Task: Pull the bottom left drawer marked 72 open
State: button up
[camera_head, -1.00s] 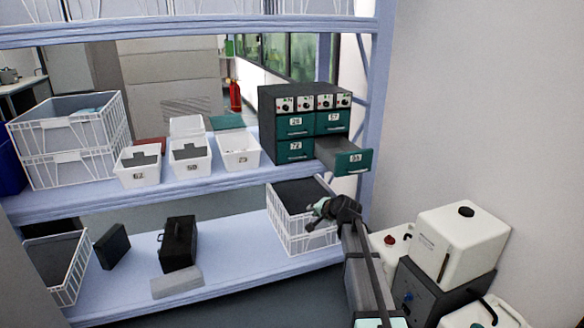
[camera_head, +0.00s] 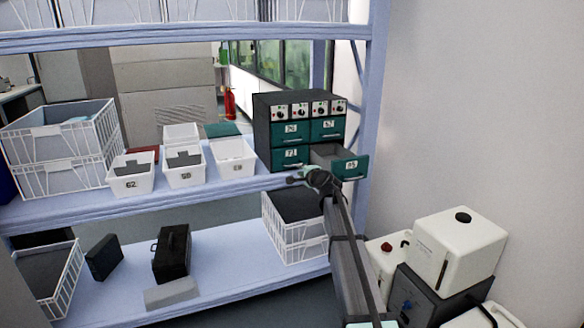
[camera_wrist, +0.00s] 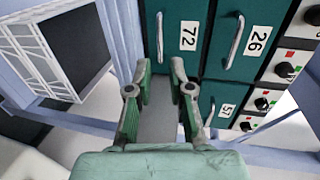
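The dark cabinet (camera_head: 262,122) with green drawers stands on the upper shelf. Its bottom left drawer marked 72 (camera_head: 290,157) is shut. In the wrist view, drawer 72 (camera_wrist: 185,14) appears turned sideways, with its silver bar handle (camera_wrist: 160,37) clear and ungripped. My gripper (camera_head: 295,180) is just below and in front of drawer 72 at the shelf edge. In the wrist view, my gripper (camera_wrist: 161,68) is open, with its fingers apart and nothing held. Its fingertips are near the drawer front and do not visibly touch the handle.
The bottom right drawer (camera_head: 350,167) stands pulled out, close beside my arm. The drawers marked 26 (camera_wrist: 238,45) and 57 (camera_wrist: 222,108) are shut. White bins (camera_head: 234,160) sit left of the cabinet. A wire basket (camera_head: 297,245) is below. White containers (camera_head: 458,245) stand at right.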

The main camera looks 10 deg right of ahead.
jog(key=x, duration=1.1)
jog(key=shift+s+f, duration=0.1)
grip_shut()
